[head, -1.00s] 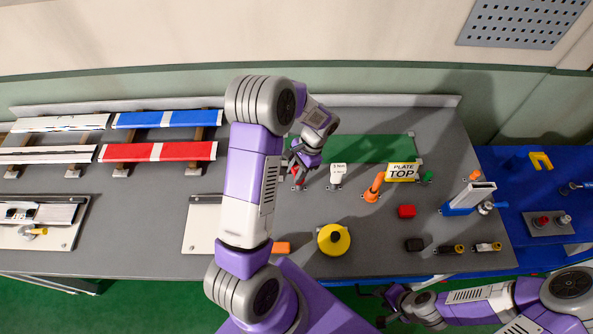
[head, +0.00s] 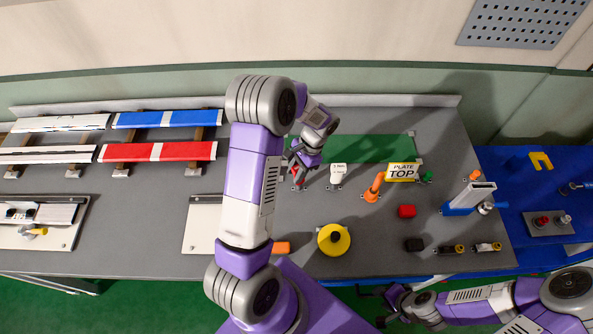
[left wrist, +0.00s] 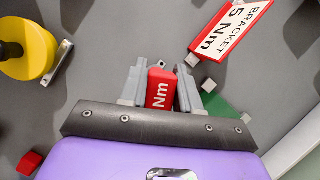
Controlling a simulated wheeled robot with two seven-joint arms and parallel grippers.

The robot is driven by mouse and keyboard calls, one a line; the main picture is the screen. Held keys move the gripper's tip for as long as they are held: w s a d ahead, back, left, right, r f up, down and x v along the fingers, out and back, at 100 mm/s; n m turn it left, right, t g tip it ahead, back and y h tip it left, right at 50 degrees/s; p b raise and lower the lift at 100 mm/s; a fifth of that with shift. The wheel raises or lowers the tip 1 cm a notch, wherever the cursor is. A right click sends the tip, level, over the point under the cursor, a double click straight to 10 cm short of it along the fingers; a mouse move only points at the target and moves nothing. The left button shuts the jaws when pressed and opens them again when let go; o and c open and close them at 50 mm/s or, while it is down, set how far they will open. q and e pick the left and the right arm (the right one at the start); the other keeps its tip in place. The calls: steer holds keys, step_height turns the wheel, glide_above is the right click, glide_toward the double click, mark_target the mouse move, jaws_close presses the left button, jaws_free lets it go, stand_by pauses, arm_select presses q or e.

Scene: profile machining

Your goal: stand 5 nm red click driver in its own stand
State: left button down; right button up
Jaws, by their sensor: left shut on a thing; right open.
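My left gripper (head: 304,160) is shut on the red click driver, low over the grey table. In the left wrist view its red body (left wrist: 161,90), marked "Nm", shows between the two grey fingers (left wrist: 160,88). In the head view only a little red (head: 297,171) shows below the gripper. A red-edged white sign reading "BRACKET 5 Nm" (left wrist: 230,28) stands beyond the fingers in the left wrist view. I cannot tell whether the driver's lower end touches a stand; the gripper hides it. My right gripper (head: 371,291) is open and empty, off the table's front edge.
A white-labelled holder (head: 338,171), an orange driver (head: 374,187) and a yellow "PLATE TOP" sign (head: 402,172) stand to the right. A green mat (head: 370,148) lies behind.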

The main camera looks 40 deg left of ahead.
stand_by(0.4)
arm_select(q)
steer(key=c, duration=0.7)
jaws_free()
steer(key=shift+c, duration=0.2)
steer(key=v, duration=0.7)
steer(key=shift+w+r, duration=0.1)
steer(key=shift+r, duration=0.2)
